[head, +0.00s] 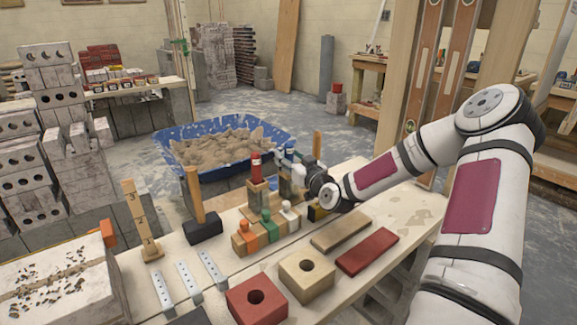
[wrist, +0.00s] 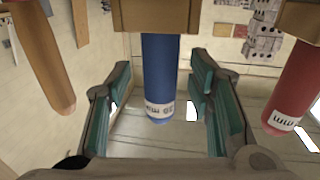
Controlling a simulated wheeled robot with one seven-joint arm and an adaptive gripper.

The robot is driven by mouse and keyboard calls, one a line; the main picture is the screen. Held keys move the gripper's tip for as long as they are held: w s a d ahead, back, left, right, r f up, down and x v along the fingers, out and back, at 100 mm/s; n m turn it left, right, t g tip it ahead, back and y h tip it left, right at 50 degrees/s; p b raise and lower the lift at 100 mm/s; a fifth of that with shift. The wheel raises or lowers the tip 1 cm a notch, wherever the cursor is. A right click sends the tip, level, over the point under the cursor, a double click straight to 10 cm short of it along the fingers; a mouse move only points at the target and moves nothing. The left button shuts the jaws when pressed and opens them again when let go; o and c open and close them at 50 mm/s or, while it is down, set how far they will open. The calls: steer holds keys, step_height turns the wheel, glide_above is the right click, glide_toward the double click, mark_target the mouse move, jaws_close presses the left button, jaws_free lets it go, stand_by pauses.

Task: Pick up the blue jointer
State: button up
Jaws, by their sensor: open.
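The blue jointer (wrist: 160,60) shows in the wrist view as an upright blue handle with a white size label, set against a wooden block (wrist: 160,16). My gripper (wrist: 158,82) is open, with one green-padded finger on each side of the blue handle and visible gaps to both. In the head view my gripper (head: 300,172) is low over the bench, just right of the red-handled tool (head: 255,164). There the blue handle is largely hidden among my fingers and hard to make out.
The red-handled tool (wrist: 293,88) and a plain wooden post (wrist: 38,58) flank the blue handle. Small coloured-knob blocks (head: 266,228), a tan block with a hole (head: 290,287) and a red bar (head: 367,251) lie on the bench. A blue tub of mortar (head: 270,132) stands behind.

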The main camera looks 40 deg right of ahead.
steer(key=shift+w, duration=0.4)
steer(key=shift+c, duration=0.4)
jaws_close()
steer(key=shift+r, duration=0.1)
step_height(320, 180, up, 18)
steer(key=p, duration=0.5)
